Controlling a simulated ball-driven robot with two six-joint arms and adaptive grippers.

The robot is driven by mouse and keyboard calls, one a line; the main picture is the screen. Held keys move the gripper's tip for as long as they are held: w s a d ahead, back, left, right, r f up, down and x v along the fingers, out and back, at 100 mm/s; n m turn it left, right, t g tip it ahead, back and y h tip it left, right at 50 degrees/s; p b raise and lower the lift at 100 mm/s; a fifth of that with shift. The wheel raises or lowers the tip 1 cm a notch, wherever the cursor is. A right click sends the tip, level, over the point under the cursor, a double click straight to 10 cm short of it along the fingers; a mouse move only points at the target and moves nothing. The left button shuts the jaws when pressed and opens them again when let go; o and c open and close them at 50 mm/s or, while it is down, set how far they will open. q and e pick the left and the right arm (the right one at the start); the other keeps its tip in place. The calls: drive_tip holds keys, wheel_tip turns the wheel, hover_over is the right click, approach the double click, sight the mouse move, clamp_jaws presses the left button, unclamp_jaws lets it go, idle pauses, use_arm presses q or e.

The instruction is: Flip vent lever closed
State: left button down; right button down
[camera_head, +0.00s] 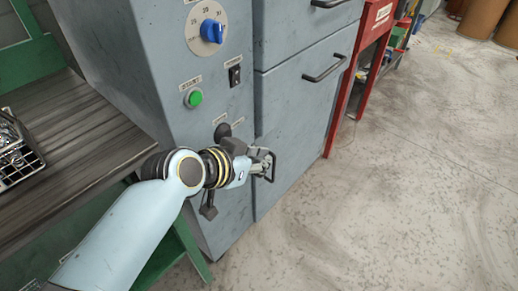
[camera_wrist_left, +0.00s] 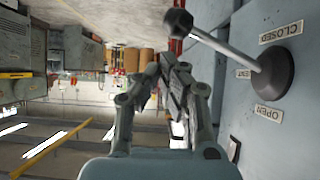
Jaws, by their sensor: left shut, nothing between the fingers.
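The vent lever has a dark round base (camera_wrist_left: 273,74) on the grey-blue panel, a metal rod and a black ball knob (camera_wrist_left: 178,23). In the wrist view, which is upside down, the rod leans out from the panel and toward the CLOSED label (camera_wrist_left: 282,33), away from the OPEN label (camera_wrist_left: 268,112). In the head view the base (camera_head: 222,131) shows above my arm and the knob (camera_head: 208,211) below it; my wrist hides the rod. My left gripper (camera_head: 266,164) is shut and empty, right of the lever; its fingers (camera_wrist_left: 176,78) appear apart from it. My right gripper is not in view.
A blue dial (camera_head: 211,31), a green button (camera_head: 194,98) and a black switch (camera_head: 235,76) sit higher on the cabinet. Drawer handles (camera_head: 325,68) stick out at the right. A bench (camera_head: 85,150) with a wire basket (camera_head: 18,160) stands left.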

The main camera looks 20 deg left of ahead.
use_arm(q)
drive_tip(key=shift+f, duration=1.05)
drive_tip(key=shift+f, duration=0.15)
